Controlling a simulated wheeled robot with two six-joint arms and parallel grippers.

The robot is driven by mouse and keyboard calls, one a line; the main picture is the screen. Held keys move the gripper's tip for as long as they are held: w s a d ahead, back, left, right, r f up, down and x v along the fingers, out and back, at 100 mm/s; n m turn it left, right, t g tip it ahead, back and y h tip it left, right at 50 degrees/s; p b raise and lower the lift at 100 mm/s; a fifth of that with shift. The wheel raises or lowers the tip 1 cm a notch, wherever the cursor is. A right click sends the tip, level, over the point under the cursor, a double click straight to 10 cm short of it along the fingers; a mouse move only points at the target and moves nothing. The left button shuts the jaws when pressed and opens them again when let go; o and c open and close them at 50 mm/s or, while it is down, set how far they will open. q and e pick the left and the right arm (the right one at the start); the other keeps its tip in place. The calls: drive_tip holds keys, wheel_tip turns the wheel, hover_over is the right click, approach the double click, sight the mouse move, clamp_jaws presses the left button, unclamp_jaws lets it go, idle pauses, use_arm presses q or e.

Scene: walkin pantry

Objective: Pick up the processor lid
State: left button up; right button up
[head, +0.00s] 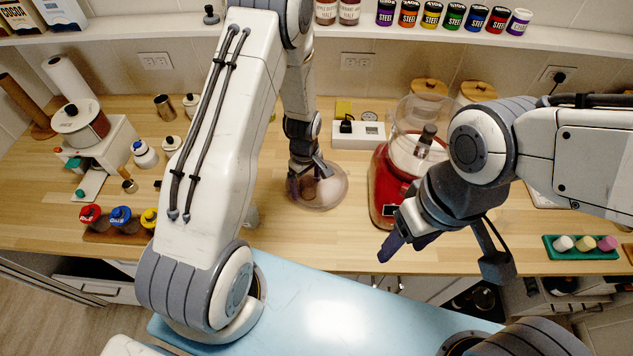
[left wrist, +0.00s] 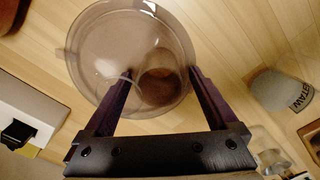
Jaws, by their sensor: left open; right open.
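The processor lid (head: 327,188) is a clear round disc on the wooden counter, left of the red food processor (head: 383,190). In the left wrist view the lid (left wrist: 105,45) fills the upper middle, with a clear tube-like part (left wrist: 160,85) standing on it. My left gripper (head: 305,185) is over the lid, pointing down. In the left wrist view its open fingers (left wrist: 161,74) lie on either side of the tube; I cannot tell whether they touch it. My right gripper (head: 397,245) is open and empty, in front of the processor at the counter's front edge.
A white box with a black part (head: 362,133) stands behind the lid. Red, blue and yellow-capped jars (head: 121,217) stand at the left. A green tray (head: 580,248) lies at the right. A cup marked WATER (left wrist: 280,90) stands near the lid. A light blue surface (head: 330,310) is in front.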

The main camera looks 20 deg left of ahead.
use_arm(q)
clamp_jaws()
drive_tip(key=shift+r, duration=0.15)
